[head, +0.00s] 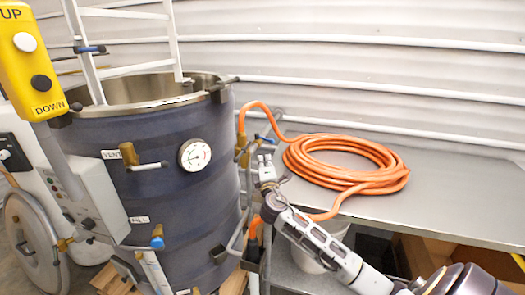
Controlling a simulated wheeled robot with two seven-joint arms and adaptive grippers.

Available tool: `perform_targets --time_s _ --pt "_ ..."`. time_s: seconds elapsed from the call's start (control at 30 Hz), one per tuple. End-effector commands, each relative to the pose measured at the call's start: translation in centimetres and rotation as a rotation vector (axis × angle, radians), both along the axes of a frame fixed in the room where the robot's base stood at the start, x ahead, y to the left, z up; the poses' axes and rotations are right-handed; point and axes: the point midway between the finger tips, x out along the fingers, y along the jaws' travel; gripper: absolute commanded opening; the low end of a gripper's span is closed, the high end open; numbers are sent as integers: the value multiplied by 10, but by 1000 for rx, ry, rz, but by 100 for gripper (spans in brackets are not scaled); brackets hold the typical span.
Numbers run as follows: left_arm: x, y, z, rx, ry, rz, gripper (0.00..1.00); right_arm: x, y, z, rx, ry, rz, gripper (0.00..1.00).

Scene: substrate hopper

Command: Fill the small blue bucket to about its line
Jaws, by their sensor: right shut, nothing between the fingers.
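I see no small blue bucket in the head view. A large dark blue-grey vat (165,215) with an open metal rim stands at the left centre. My right gripper (266,163) reaches in from the lower right and is shut and empty. It is beside the vat's right side, close to a brass fitting (242,152) and a small blue-handled lever (266,139). I cannot tell whether it touches them. My left gripper is not in view.
A coiled orange hose (345,180) lies on a grey metal table (455,215). A white bucket (318,258) stands on the shelf below, with cardboard boxes at the lower right. A yellow UP/DOWN pendant (30,60) and a ladder (173,40) are at the left.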

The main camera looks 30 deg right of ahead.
Motion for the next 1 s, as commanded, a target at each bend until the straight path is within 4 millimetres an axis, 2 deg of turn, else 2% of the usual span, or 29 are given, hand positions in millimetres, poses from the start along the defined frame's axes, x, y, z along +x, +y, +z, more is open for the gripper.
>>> perform_targets --time_s 0.37,0.73,1.0 --pt "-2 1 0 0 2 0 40 16 -8 3 0 0 0 0" --pt "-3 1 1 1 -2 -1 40 44 -21 8 0 -1 0 0" --pt "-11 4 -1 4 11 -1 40 64 -31 11 0 -1 -1 0"
